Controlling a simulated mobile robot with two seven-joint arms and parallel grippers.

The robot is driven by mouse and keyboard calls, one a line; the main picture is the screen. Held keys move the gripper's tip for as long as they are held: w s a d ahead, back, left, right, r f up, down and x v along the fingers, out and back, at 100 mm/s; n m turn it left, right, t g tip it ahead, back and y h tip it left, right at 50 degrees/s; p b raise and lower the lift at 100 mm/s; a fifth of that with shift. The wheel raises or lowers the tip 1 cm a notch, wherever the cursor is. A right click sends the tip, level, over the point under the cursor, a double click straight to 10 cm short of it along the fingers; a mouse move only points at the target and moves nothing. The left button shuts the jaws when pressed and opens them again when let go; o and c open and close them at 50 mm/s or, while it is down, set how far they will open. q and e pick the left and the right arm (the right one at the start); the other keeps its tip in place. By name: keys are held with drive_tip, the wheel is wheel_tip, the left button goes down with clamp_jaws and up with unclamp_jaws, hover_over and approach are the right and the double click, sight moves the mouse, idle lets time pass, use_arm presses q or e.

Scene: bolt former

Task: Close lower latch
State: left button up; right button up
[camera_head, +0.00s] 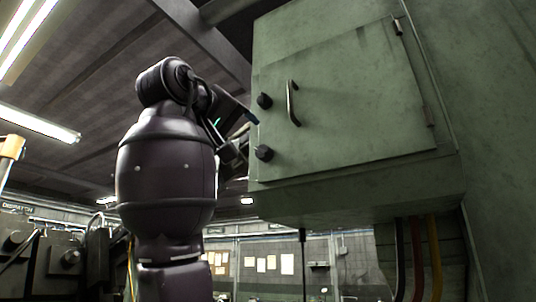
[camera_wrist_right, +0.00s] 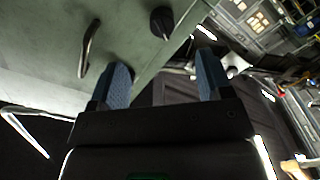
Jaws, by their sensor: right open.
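The green cabinet door (camera_head: 345,95) is shut in its frame in the head view. It has a curved metal handle (camera_head: 292,103) and two dark knob-like latches at its left edge: the upper latch (camera_head: 264,100) and the lower latch (camera_head: 263,152). My right gripper (camera_head: 246,134) is beside the cabinet's left edge, close to both latches, partly hidden behind my arm. In the right wrist view my right gripper (camera_wrist_right: 162,82) is open with nothing between its blue fingers. That view shows one dark latch (camera_wrist_right: 161,22) ahead of the fingers; I cannot tell which. My left gripper is not in view.
The cabinet's lower housing (camera_head: 360,195) juts out below the door, with coloured pipes (camera_head: 416,258) under it. A green wall or panel (camera_head: 490,120) stands to the right. Open room lies left of the cabinet, around my arm.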

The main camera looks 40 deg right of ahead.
sight(259, 150)
drive_tip(key=shift+m, duration=0.4)
drive_tip(key=p+x, duration=0.1)
drive_tip(key=x, duration=0.7)
drive_tip(key=shift+w+d, duration=0.15)
drive_tip(key=shift+w+m+p, duration=0.15)
drive_tip(key=shift+m+p, duration=0.25)
drive_tip(key=shift+m, duration=0.5)
drive_tip(key=shift+m+p, duration=0.35)
drive_tip(key=shift+m, duration=0.75)
drive_tip(key=shift+f+m, duration=0.1)
drive_tip(key=shift+m, duration=0.8)
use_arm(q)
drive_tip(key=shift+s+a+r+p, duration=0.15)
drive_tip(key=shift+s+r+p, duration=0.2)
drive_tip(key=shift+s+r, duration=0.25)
use_arm(e)
drive_tip(key=shift+m, duration=0.9)
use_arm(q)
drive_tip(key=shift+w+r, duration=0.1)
